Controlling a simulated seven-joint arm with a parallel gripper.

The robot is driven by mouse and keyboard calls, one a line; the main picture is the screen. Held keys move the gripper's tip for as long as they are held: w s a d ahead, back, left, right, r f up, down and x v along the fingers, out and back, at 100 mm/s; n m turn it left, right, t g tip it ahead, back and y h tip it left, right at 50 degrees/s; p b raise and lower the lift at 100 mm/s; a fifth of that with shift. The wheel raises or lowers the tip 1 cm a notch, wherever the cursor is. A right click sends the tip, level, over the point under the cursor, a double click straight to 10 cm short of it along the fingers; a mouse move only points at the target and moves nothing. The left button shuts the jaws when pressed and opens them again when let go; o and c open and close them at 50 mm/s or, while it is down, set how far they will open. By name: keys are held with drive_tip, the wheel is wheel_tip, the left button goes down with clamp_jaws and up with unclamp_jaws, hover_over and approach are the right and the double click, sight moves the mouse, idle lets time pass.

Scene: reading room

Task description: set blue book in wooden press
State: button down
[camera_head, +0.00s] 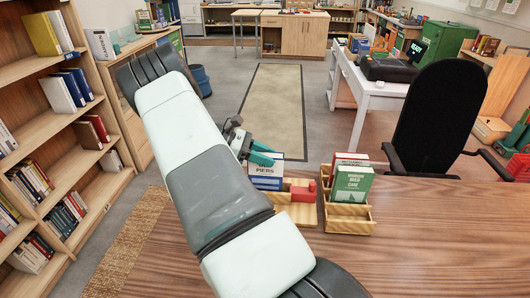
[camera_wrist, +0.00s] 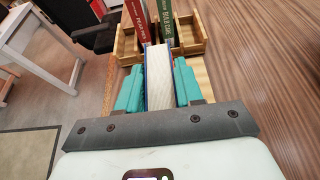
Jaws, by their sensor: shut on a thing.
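The blue book (camera_head: 265,171), with a white label band, stands upright at the near table's far edge in the head view. My gripper (camera_head: 262,156), with teal fingers, is shut on its upper part. In the wrist view the gripper (camera_wrist: 158,88) has a finger on each side of the book, whose pale page edge (camera_wrist: 160,68) faces the camera. The wooden press (camera_head: 292,213), with a red block (camera_head: 304,192), lies just right of and in front of the book. Whether the book's lower edge is inside the press or above it, I cannot tell.
A wooden rack (camera_head: 347,226) right of the press holds a red book (camera_head: 345,160) and a green book (camera_head: 353,183). The table (camera_head: 440,225) is bare to the right. A black chair (camera_head: 436,118) stands behind it.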

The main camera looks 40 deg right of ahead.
idle(0.8)
drive_tip(key=c, duration=0.6)
unclamp_jaws()
drive_tip(key=shift+c, duration=0.2)
drive_tip(key=v, duration=1)
drive_tip(key=shift+w+a+r, duration=0.2)
drive_tip(key=shift+a, duration=0.05)
